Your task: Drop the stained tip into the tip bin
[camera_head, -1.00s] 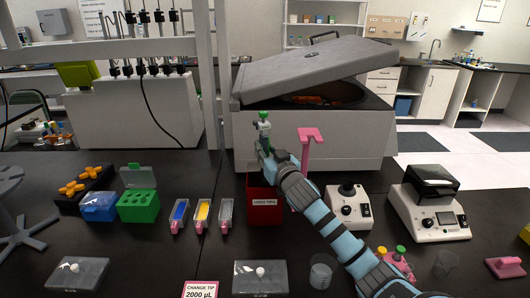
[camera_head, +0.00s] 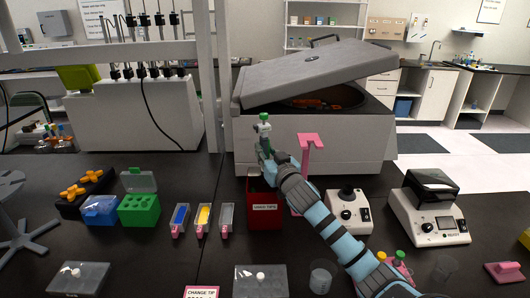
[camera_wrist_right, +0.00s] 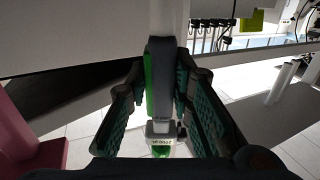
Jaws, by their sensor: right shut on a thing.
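My right gripper (camera_head: 262,146) is shut on a grey and green pipette (camera_head: 264,128), which stands about upright with its green cap on top. In the right wrist view the same pipette (camera_wrist_right: 160,85) sits between the dark, ridged fingers. The red tip bin (camera_head: 265,217), with a white label on its front, stands on the black bench directly below the gripper. The pipette's lower end and the stained tip are hidden behind the gripper and the bin, so I cannot tell whether the tip is on it. My left gripper is not in view.
A large centrifuge (camera_head: 350,140) with a raised lid stands behind the bin. A pink stand (camera_head: 310,165) is close to its right. Three small troughs (camera_head: 203,220) lie to its left, and a white mixer (camera_head: 348,210) is to the right.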

